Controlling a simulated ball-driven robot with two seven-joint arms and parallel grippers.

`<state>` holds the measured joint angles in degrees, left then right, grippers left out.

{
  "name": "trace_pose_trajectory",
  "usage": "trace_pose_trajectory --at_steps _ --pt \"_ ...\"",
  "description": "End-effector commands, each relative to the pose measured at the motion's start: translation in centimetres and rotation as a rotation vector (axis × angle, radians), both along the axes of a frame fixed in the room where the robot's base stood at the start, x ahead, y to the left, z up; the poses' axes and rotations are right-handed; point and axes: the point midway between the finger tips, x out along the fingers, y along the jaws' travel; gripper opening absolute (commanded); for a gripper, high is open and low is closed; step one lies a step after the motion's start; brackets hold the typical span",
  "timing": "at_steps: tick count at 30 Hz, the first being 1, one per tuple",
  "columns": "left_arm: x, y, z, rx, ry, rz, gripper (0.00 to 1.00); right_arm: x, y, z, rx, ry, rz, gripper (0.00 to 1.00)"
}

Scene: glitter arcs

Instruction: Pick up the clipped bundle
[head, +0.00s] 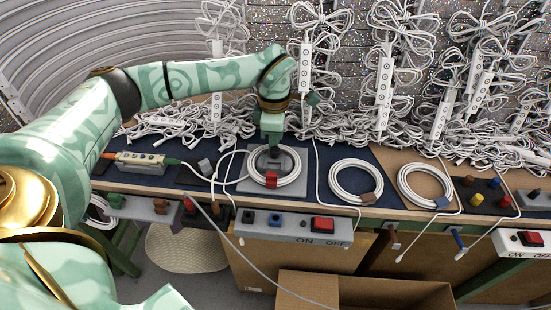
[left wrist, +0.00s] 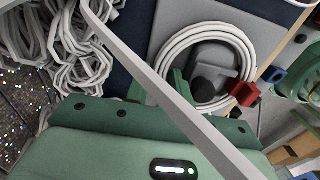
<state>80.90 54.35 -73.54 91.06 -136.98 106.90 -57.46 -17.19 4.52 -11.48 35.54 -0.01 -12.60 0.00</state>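A coiled white cable bundle with a red clip (head: 271,180) lies on a grey pad on the dark blue bench mat. My left gripper (head: 270,144) points down over the far side of this coil, around a dark grey block inside it. In the left wrist view the coil (left wrist: 168,58) and its red clip (left wrist: 243,93) lie just beyond my gripper. One green finger (left wrist: 180,86) shows there; a pale strap crosses in front and hides much of the other side, so I cannot tell the finger gap. My right gripper is not in view.
Similar coils with a brown clip (head: 356,180) and a blue clip (head: 425,187) lie to the right. Tangled white cables (head: 345,126) cover the back of the bench. A switch panel (head: 292,229) lines the front edge. A power strip (head: 148,162) lies left.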

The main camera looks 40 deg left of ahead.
Motion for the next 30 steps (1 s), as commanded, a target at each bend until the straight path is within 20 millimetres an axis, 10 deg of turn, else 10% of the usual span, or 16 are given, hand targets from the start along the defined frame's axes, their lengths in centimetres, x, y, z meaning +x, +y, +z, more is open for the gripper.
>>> trace_pose_trajectory --at_steps 14,30 --pt "0.0 0.0 0.4 0.000 -0.001 0.000 0.00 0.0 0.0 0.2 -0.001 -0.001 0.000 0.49" --pt "-2.8 -0.8 7.3 0.000 -0.006 -0.002 0.00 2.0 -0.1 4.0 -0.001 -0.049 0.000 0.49"
